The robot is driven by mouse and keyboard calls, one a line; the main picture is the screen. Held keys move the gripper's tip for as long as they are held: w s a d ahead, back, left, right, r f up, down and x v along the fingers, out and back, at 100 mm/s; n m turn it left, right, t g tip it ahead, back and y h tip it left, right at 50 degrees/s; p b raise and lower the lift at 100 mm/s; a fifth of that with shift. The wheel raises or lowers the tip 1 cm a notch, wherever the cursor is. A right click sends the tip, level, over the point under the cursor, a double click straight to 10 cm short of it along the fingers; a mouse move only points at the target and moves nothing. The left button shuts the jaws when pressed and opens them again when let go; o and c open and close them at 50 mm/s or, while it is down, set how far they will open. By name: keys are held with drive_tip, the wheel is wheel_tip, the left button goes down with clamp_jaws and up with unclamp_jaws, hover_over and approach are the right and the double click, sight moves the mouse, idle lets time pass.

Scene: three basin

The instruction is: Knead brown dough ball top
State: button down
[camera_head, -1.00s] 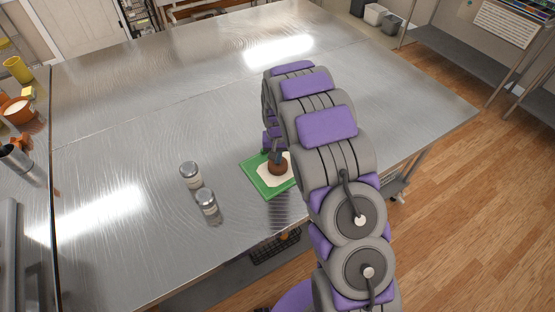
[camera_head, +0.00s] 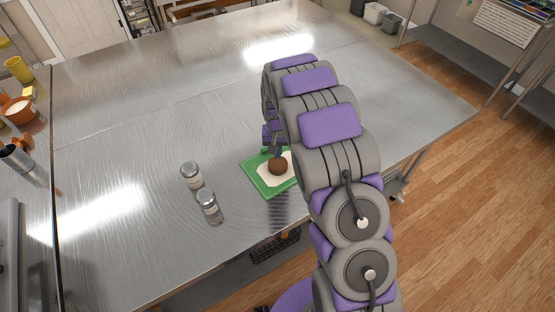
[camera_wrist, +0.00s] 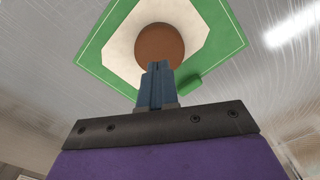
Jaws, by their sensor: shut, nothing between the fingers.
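A brown dough ball (camera_head: 278,166) sits on a cream patch (camera_head: 267,178) on a green board (camera_head: 262,188) near the front of the steel table. In the wrist view the round dough ball (camera_wrist: 159,46) lies just beyond my gripper (camera_wrist: 155,68). The two fingers are shut together with nothing between them. Their tips overlap the near edge of the ball in this view; I cannot tell whether they touch it. In the head view my gripper (camera_head: 277,152) shows behind the top of the ball, and my arm hides the right part of the board.
A small green piece (camera_wrist: 188,86) lies on the board beside the ball. The steel table (camera_head: 150,130) is widely clear behind and left.

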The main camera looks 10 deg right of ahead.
sight(277, 162)
drive_tip(key=shift+f, duration=0.15)
drive_tip(key=shift+f, duration=1.6)
idle(0.7)
drive_tip(key=shift+r+p, duration=0.3)
drive_tip(key=shift+r, duration=1.2)
wheel_tip(277, 162, up, 6)
drive_tip(key=shift+p, duration=0.8)
